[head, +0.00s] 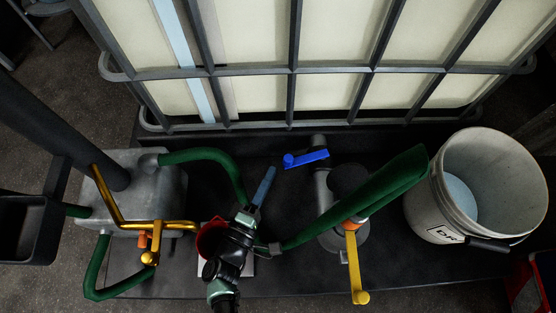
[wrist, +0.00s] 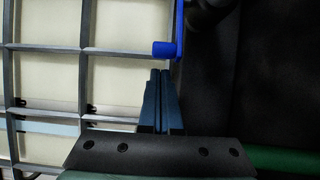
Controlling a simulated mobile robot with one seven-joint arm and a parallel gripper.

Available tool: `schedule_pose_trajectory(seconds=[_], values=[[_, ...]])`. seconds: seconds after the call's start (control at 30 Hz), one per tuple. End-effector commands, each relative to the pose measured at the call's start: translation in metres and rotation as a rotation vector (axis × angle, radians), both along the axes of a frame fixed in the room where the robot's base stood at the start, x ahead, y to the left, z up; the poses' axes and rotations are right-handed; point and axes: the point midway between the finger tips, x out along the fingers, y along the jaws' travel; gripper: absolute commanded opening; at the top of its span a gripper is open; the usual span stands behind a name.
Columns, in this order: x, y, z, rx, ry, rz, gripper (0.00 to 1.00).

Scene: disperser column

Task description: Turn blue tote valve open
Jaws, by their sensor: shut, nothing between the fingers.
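The blue tote valve handle (head: 306,159) sits in front of the caged tote, on a grey pipe fitting. Its rounded end is at the left and the bar runs to the right. In the wrist view the blue handle (wrist: 164,48) shows just beyond my fingertips, with a small gap in the picture. My gripper (head: 270,171) has blue fingers and is to the left of the handle and nearer to me. In the wrist view my gripper (wrist: 160,72) has its two fingers together, with nothing between them. The valve body is largely hidden in the wrist view.
The tote's grey cage (head: 330,70) stands behind the handle. A green hose (head: 365,198) and a yellow-handled valve (head: 354,262) lie to the right of my arm. A white bucket (head: 425,205) stands farther right. A grey metal pump box (head: 150,195) with yellow pipe is at left.

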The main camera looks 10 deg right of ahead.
Motion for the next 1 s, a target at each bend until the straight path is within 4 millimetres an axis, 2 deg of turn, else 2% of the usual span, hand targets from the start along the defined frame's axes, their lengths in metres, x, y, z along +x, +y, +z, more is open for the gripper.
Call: schedule_pose_trajectory(seconds=[0.1,0.33,1.0], values=[[0.018,-0.016,-0.003,-0.001,-0.004,-0.003,0.00],[0.039,-0.030,-0.001,0.000,-0.002,0.000,0.00],[0.039,-0.032,0.002,0.001,0.002,0.023,0.00]])
